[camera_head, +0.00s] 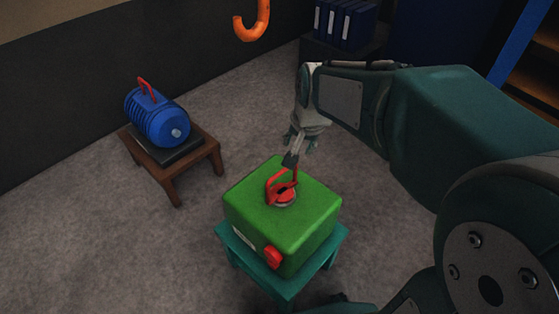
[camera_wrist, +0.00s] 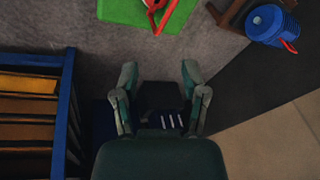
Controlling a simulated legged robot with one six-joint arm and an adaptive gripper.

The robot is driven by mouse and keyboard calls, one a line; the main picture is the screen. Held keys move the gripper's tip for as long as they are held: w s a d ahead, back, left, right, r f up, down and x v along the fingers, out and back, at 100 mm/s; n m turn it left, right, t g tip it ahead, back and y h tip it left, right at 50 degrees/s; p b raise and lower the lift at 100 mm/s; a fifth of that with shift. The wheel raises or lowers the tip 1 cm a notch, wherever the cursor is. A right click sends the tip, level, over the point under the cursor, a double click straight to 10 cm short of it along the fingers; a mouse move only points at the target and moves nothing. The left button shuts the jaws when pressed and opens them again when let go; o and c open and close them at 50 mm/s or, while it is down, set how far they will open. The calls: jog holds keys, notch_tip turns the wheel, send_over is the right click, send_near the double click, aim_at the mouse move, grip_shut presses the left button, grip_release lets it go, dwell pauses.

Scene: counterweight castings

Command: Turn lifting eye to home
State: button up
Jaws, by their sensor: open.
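A green casting (camera_head: 318,213) sits on a small teal stand (camera_head: 283,283). A red lifting eye (camera_head: 271,189) stands up from a round base on the casting's top. In the wrist view, the lifting eye (camera_wrist: 168,15) and part of the green casting (camera_wrist: 118,11) show at the top edge, cut off by the frame. My gripper (camera_head: 300,153) is above and just behind the lifting eye; in the head view one fingertip overlaps its top, and I cannot tell if they touch. In the wrist view, my gripper (camera_wrist: 160,72) has its fingers spread with nothing between them.
A red part (camera_head: 273,257) juts from the casting's front. A blue motor-like unit (camera_head: 158,120) with a red handle stands on a brown wooden stand (camera_head: 203,155) at left. An orange hook (camera_head: 252,22) hangs above. Blue binders (camera_head: 340,22) stand at the back. Grey floor is clear between the stands.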

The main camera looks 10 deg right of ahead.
aim_at(282, 171)
jog(key=w+f+m, duration=0.2)
jog(key=w+f, duration=0.2)
jog(key=f, duration=0.4)
jog(key=w+f+m+g, duration=0.1)
jog(key=w+f, duration=0.4)
jog(key=f, duration=0.3)
jog(key=w+f+m, duration=0.2)
jog(key=w+f, duration=0.3)
jog(key=f, duration=0.3)
jog(key=shift+f+m+g, duration=0.3)
jog(key=shift+f, duration=0.1)
grip_shut()
